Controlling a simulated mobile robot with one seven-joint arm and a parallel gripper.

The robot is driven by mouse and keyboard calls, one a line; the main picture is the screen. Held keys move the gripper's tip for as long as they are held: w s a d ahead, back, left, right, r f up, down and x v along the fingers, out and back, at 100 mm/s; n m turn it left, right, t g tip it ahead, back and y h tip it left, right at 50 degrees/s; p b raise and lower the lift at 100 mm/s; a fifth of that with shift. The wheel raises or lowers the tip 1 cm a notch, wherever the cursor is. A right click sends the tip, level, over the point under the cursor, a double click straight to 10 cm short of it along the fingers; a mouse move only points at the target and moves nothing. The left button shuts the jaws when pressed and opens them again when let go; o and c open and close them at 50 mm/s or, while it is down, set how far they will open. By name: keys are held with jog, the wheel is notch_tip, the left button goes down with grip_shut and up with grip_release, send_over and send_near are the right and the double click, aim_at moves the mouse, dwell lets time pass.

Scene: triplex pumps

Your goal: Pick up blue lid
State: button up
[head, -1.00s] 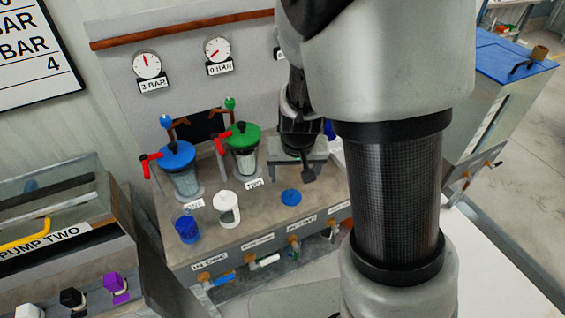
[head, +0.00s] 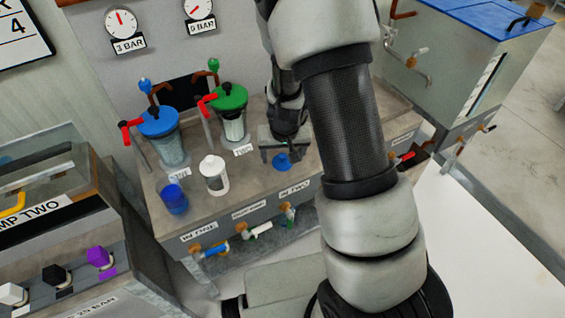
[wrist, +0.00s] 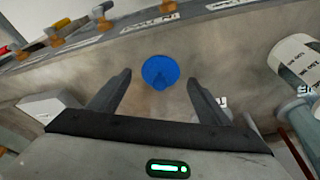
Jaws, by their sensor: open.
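The loose blue lid (head: 282,162) lies on the grey bench top of the pump unit, in front of the green-lidded housing. In the wrist view the lid (wrist: 160,72) is a round blue disc with a small raised knob, centred ahead of my fingers. My gripper (head: 283,152) is just behind and above the lid in the head view, pointing down. In the wrist view my gripper (wrist: 160,80) is open and empty, one finger to each side of the lid in the picture. The fingers look apart from the lid; the exact height gap is unclear.
Blue-lidded (head: 158,122) and green-lidded (head: 230,96) housings with red-handled valves stand behind. Labelled valves line the bench's front edge. Bare bench surrounds the lid.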

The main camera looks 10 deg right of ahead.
jog(key=shift+w+f, duration=0.1)
jog(key=shift+f, duration=0.25)
jog(key=shift+c, duration=0.2)
jog(key=c, duration=1.1)
jog(key=shift+o, duration=0.2)
jog(key=shift+r, duration=0.15)
